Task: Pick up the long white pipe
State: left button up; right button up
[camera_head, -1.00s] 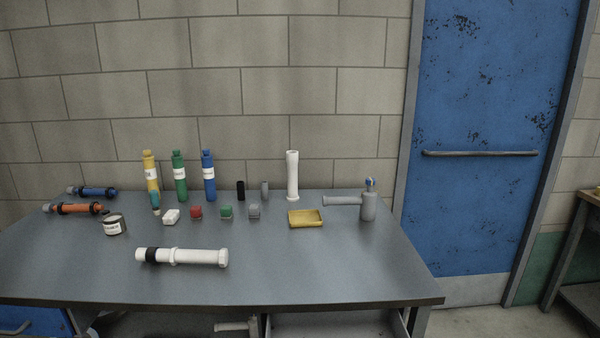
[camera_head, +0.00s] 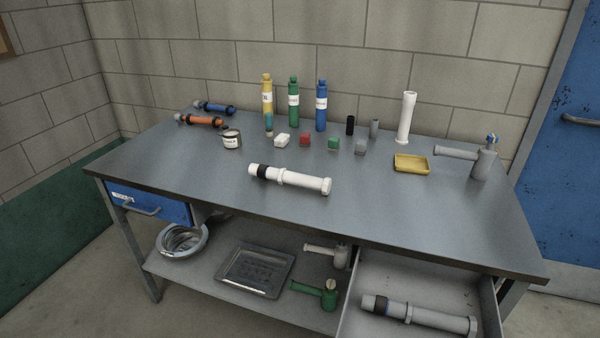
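A long white pipe (camera_head: 303,181) with a black band near its left end lies on its side on the grey tabletop, near the front middle. Another white pipe (camera_head: 406,117), plain and narrower, stands upright at the back right of the table. A pale pipe with a black band (camera_head: 428,317) lies in the open drawer below on the right. I cannot tell which of them the task means. Neither of my grippers is in view.
The tabletop (camera_head: 200,172) is clear around the lying pipe. A yellow tray (camera_head: 411,164) and grey valve pipe (camera_head: 483,164) are at right. An open drawer (camera_head: 385,275) juts out below.

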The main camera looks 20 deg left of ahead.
aim_at(282, 175)
jog(key=i+j, duration=0.15)
jog(key=j, duration=0.2)
jog(key=i+j, duration=0.2)
jog(key=j, duration=0.15)
jog(key=i+j, duration=0.15)
jog(key=j, duration=0.15)
jog(key=i+j, duration=0.15)
jog(key=j, duration=0.2)
